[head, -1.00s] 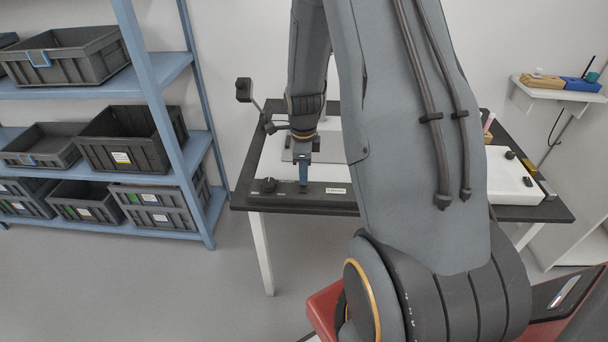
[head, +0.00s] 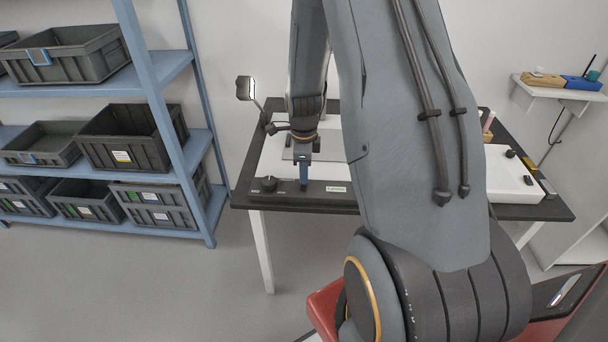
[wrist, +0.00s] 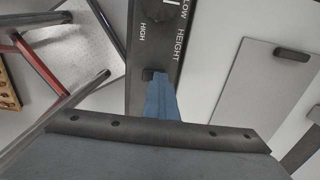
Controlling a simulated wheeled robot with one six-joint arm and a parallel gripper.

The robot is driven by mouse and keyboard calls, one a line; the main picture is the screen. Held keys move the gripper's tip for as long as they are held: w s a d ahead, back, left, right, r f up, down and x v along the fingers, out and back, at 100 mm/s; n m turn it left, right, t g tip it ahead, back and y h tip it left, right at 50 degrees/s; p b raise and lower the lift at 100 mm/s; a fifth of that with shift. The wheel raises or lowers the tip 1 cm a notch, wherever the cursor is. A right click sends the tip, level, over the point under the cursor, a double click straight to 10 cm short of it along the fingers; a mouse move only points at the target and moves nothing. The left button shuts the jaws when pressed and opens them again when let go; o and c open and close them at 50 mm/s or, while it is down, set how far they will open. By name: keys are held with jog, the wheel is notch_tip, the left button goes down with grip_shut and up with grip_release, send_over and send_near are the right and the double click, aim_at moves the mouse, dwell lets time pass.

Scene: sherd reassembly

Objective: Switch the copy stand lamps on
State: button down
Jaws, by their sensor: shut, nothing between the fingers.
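The copy stand lamp (head: 245,88) stands on an arm at the back left of the table, and its face shows bright white. The other lamps are hidden behind my arm or out of view. The black control strip (head: 330,197) runs along the table's front edge, with a round knob (head: 268,184) at its left. My gripper (head: 304,187) is shut and empty, pointing down at the strip to the right of the knob. In the wrist view its blue fingertips (wrist: 160,80) are at a small dark switch (wrist: 148,74) on the strip; contact cannot be told.
A grey plate (wrist: 255,90) with a dark handle lies on the pale board beside the strip. A blue shelf rack (head: 172,140) with dark crates stands at left. My arm hides the table's middle.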

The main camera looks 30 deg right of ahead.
aim_at(304, 187)
jog(key=shift+s+a+p, duration=0.3)
jog(key=shift+s+a, duration=0.15)
jog(key=shift+s, duration=0.3)
jog(key=shift+w, duration=0.1)
jog(key=shift+r, duration=0.35)
notch_tip(304, 187, up, 13)
jog(key=shift+s+r, duration=0.15)
jog(key=shift+s, duration=0.1)
jog(key=shift+a, duration=0.1)
